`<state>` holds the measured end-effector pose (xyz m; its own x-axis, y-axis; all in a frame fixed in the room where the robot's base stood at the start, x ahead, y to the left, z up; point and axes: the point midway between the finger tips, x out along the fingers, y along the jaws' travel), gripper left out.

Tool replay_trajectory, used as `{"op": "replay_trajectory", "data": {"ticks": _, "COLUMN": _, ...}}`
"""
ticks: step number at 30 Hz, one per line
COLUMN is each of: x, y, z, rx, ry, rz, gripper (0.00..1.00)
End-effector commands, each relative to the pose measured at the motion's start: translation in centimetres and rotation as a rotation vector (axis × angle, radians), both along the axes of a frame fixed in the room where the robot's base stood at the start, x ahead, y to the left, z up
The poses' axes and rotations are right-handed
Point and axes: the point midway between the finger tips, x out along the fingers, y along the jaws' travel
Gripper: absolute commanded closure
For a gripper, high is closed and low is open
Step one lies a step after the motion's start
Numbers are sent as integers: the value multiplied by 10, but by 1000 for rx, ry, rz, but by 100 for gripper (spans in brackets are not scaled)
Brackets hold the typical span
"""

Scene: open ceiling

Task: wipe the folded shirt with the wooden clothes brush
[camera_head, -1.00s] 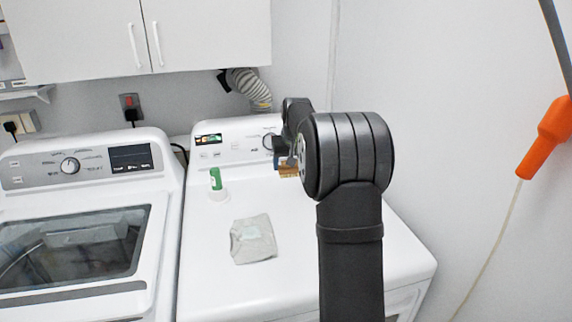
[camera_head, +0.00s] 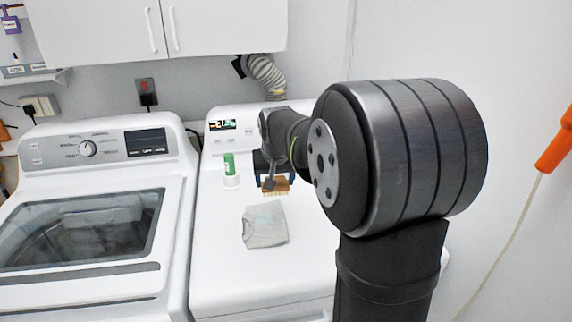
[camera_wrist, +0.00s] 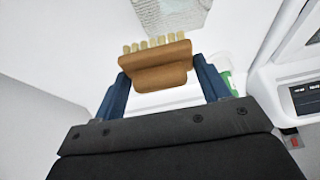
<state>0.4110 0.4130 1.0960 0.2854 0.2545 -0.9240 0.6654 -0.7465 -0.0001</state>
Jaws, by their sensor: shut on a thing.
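My gripper (camera_wrist: 158,78) is shut on the wooden clothes brush (camera_wrist: 155,62), with one blue finger at each end of its brown body. The brush's pale bristle tufts point away from my palm in the wrist view. In the head view the brush (camera_head: 276,188) is just beyond the back edge of the folded shirt (camera_head: 265,227) and appears to be above the machine top; its exact height is hard to tell.
A green and white bottle (camera_head: 229,166) stands on the machine top (camera_head: 225,265), left of the brush. A second washer (camera_head: 85,235) with a glass lid is on the left. A ribbed hose (camera_head: 266,75) and control panel are behind.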

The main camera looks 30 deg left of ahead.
Motion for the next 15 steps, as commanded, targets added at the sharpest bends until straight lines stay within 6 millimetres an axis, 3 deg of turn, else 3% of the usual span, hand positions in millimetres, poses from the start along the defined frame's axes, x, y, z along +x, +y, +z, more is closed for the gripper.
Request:
{"op": "replay_trajectory", "data": {"ticks": 3, "x": -11, "y": -3, "z": -2, "rx": 0, "ry": 0, "rz": 1, "gripper": 50}}
{"op": "replay_trajectory", "data": {"ticks": 15, "x": -12, "y": -4, "z": -28, "rx": -2, "ry": 1, "rz": 1, "gripper": 50}}
